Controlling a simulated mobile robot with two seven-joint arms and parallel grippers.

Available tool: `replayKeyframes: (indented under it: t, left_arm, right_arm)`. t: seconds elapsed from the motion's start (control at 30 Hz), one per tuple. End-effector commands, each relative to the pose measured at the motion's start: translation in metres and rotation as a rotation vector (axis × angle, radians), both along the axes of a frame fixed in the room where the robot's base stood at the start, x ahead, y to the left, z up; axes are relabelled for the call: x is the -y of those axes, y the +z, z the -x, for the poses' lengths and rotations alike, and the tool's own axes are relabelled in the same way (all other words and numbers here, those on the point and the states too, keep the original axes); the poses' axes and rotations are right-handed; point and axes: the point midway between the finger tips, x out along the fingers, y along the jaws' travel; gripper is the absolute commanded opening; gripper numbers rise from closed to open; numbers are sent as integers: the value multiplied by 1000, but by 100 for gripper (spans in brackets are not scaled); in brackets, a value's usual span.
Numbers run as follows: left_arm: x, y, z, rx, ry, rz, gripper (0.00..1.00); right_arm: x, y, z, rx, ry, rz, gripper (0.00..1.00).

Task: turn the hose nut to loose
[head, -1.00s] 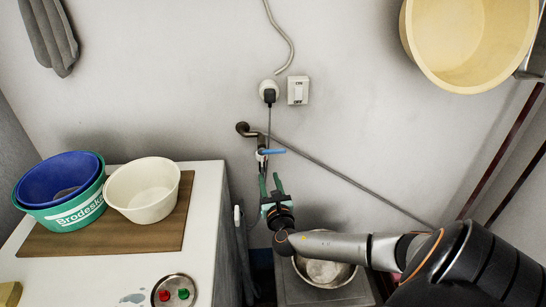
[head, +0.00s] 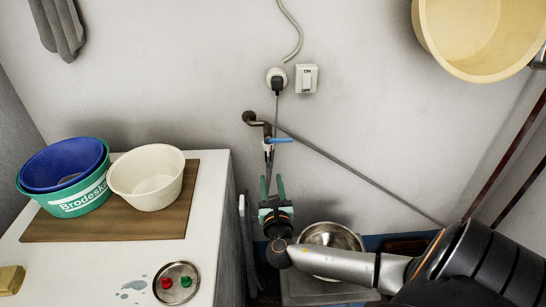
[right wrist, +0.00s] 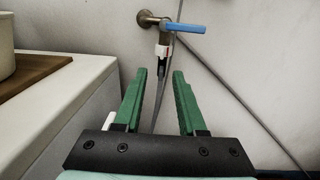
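The hose nut (right wrist: 162,51) looks like a small white collar with a red mark, under the brass tap (right wrist: 150,20) with the blue lever (right wrist: 184,28). It is small in the head view (head: 267,147). A grey hose (right wrist: 160,92) hangs below it. My right gripper (head: 272,180) is open below the nut, its green fingers pointing up towards the tap. In the right wrist view the fingertips (right wrist: 159,74) stand on either side of the hose line, apart from the nut, with nothing gripped. The nut's turn position is too small to tell. My left gripper is not in view.
A metal bowl (head: 333,236) stands right of my gripper. A thin diagonal line (head: 350,173) runs along the wall behind.

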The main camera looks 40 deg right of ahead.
Motion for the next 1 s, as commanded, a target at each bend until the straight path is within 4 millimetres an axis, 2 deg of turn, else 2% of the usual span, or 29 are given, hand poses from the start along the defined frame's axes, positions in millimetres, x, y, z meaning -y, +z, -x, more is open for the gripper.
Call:
replayKeyframes:
  t: [0.03,0.1,0.2,0.37,0.8,1.0]
  left_arm:
    - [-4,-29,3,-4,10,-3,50]
    - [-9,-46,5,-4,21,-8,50]
    - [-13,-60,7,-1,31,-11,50]
    - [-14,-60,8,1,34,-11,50]
    - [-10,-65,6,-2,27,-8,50]
    - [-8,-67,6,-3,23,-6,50]
  right_arm:
    - [-5,-12,-3,5,-25,-12,40]
    - [-6,-11,-6,2,-57,-10,40]
    - [-5,-7,-7,-6,-88,-5,40]
    - [4,-3,-15,-11,-98,3,40]
    - [60,-3,-78,-10,-98,2,40]
    - [75,-3,-95,-10,-97,0,40]
